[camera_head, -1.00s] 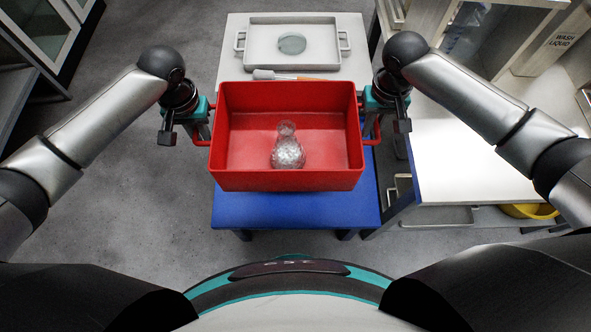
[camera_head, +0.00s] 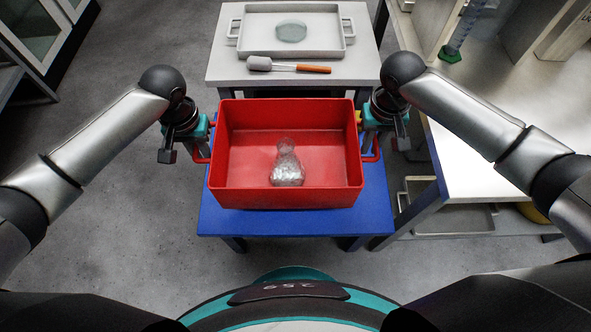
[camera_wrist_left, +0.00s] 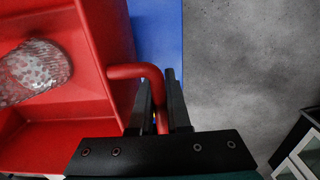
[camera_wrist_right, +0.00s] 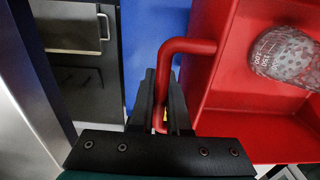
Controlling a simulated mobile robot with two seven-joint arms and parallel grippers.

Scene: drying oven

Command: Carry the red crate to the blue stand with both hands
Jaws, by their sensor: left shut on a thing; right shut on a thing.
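The red crate (camera_head: 228,190) is level over the blue stand (camera_head: 290,222) in the head view; whether it touches the top I cannot tell. A clear glass flask (camera_head: 287,168) with pale contents is inside the crate, and it also shows in the left wrist view (camera_wrist_left: 35,72) and right wrist view (camera_wrist_right: 285,58). My left gripper (camera_head: 200,152) is shut on the crate's left handle (camera_wrist_left: 140,70). My right gripper (camera_head: 376,150) is shut on the crate's right handle (camera_wrist_right: 185,46). The blue stand shows on the near side and both sides of the crate.
A pale table (camera_head: 218,70) stands behind the blue stand, with a grey tray (camera_head: 348,38) holding a round glass dish (camera_head: 291,31) and a brush with an orange handle (camera_head: 313,69). A white-topped bench (camera_head: 470,150) stands close on the right. Floor is open on the left.

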